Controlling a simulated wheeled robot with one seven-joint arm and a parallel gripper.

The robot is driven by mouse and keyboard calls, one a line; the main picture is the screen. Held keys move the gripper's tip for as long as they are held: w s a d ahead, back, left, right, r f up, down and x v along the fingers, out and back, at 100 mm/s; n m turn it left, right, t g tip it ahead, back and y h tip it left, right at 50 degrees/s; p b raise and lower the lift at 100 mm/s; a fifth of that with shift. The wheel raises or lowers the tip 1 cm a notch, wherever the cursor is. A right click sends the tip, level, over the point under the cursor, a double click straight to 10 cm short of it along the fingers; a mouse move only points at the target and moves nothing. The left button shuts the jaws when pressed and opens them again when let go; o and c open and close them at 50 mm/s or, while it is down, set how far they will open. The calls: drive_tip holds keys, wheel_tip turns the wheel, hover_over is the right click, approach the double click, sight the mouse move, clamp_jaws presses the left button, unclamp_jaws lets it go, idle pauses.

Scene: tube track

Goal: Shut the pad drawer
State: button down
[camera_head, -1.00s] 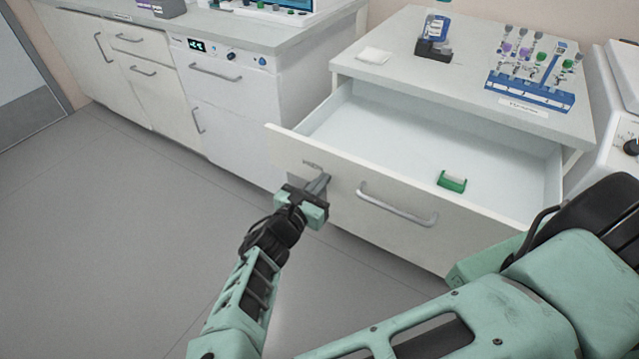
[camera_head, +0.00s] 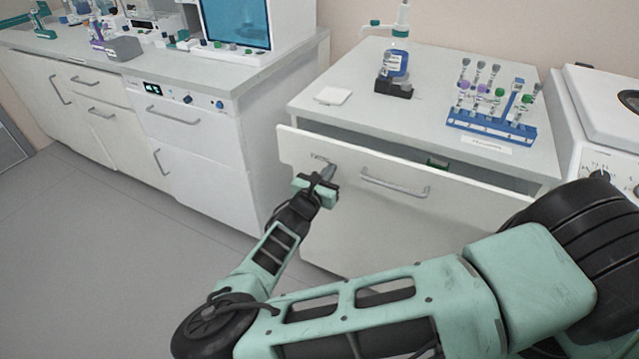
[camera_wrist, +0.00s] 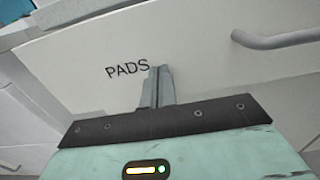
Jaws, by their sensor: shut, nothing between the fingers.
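The pad drawer (camera_head: 400,222) is the white front with a grey bar handle (camera_head: 394,184), under the worktop on the right. It stands slightly open, with a dark gap between its top edge and the cabinet. My gripper (camera_head: 329,172) is shut and empty, with its fingertips at the drawer front, left of the handle. In the wrist view the shut fingers (camera_wrist: 157,84) are at the front just below the printed word PADS (camera_wrist: 128,70). The handle (camera_wrist: 275,39) shows to their upper right. A green item (camera_head: 437,163) shows inside the gap; most of the drawer's inside is hidden.
On the worktop above stand a blue bottle on a black base (camera_head: 394,72), a blue tube rack (camera_head: 492,122) and a white pad (camera_head: 333,96). A white machine (camera_head: 600,130) stands at the right. Low cabinets (camera_head: 190,140) line the left. The floor at left is clear.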

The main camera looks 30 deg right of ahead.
drive_tip(key=x, duration=0.6)
drive_tip(key=shift+w+d, duration=0.15)
drive_tip(key=shift+d, duration=0.1)
drive_tip(key=shift+w+d+r, duration=0.1)
drive_tip(key=shift+w+d, duration=0.05)
drive_tip(key=shift+d, duration=0.05)
drive_tip(key=shift+r, duration=0.1)
